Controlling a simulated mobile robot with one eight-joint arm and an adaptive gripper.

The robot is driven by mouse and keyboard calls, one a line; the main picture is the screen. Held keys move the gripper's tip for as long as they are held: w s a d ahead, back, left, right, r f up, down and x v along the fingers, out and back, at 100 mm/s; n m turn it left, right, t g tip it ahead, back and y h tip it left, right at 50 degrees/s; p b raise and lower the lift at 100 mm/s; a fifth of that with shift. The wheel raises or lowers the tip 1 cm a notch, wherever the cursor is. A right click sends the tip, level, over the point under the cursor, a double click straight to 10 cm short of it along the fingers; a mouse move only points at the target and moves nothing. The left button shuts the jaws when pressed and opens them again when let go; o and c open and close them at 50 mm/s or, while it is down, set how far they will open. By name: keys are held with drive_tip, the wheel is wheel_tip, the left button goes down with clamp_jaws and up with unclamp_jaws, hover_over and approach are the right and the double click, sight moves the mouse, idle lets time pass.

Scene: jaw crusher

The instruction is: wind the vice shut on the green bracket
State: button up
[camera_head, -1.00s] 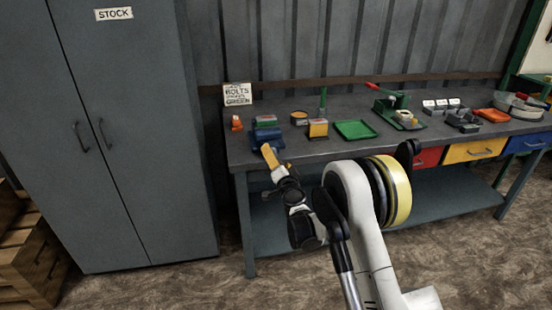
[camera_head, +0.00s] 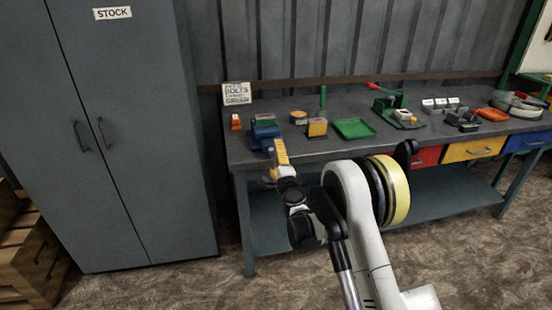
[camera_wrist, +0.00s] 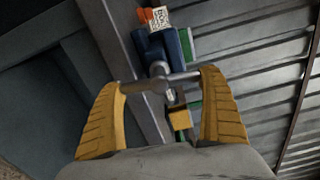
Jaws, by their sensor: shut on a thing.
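The blue vice (camera_head: 265,131) stands at the left front edge of the bench. The green bracket (camera_head: 264,119) shows at the top of its jaws; in the wrist view a green strip (camera_wrist: 186,43) beside the vice's blue body (camera_wrist: 158,50) appears to be it. Whether the jaws touch the bracket is too small to tell. The vice's grey handle bar (camera_wrist: 182,77) runs crosswise between my yellow fingers. My gripper (camera_wrist: 160,85) is shut on this bar, in front of the vice; the head view shows it (camera_head: 279,148) at the bench edge.
A yellow block (camera_head: 317,127), a green tray (camera_head: 354,129) and a green press (camera_head: 398,112) stand to the right on the bench (camera_head: 215,155). The stock cabinet (camera_head: 120,160) stands left.

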drive_tip(key=shift+d+m, duration=0.1)
drive_tip(key=shift+m, duration=0.4)
drive_tip(key=o, duration=0.9)
drive_tip(key=v, duration=1.2)
drive_tip(key=shift+r, duration=0.1)
